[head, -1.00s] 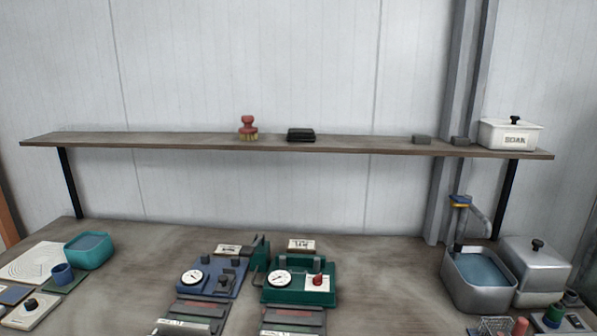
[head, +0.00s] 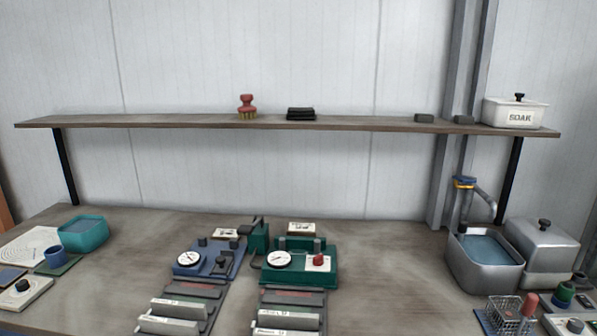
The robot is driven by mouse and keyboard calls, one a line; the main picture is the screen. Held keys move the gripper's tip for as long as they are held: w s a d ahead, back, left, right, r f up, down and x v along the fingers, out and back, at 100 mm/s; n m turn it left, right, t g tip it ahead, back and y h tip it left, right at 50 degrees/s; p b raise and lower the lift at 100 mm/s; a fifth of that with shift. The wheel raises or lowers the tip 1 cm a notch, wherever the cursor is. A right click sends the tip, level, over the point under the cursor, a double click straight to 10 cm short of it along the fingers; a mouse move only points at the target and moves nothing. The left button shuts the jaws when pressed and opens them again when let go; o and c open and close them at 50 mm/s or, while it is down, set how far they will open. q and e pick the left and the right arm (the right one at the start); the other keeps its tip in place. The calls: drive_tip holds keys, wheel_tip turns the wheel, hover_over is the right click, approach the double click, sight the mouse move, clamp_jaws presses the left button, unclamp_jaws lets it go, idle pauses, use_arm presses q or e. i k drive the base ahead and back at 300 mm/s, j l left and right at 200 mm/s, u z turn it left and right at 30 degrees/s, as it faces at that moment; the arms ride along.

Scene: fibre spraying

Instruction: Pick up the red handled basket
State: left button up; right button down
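The red handled basket (head: 507,316) is a small wire basket with a red grip (head: 529,303) standing up at its right side. It is on the bench at the lower right of the head view, in front of the metal water basin (head: 484,262). The bottom edge of the picture lies close to it, so its lowest part may be cut off. Neither of my grippers shows in the head view.
Blue and green gauge devices (head: 300,262) and racks of strips fill the bench middle. A teal tub (head: 83,233) stands left. A shelf (head: 190,121) runs above. Bare bench lies between devices and basin.

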sight(529, 306)
drive_tip(key=z, duration=1.35)
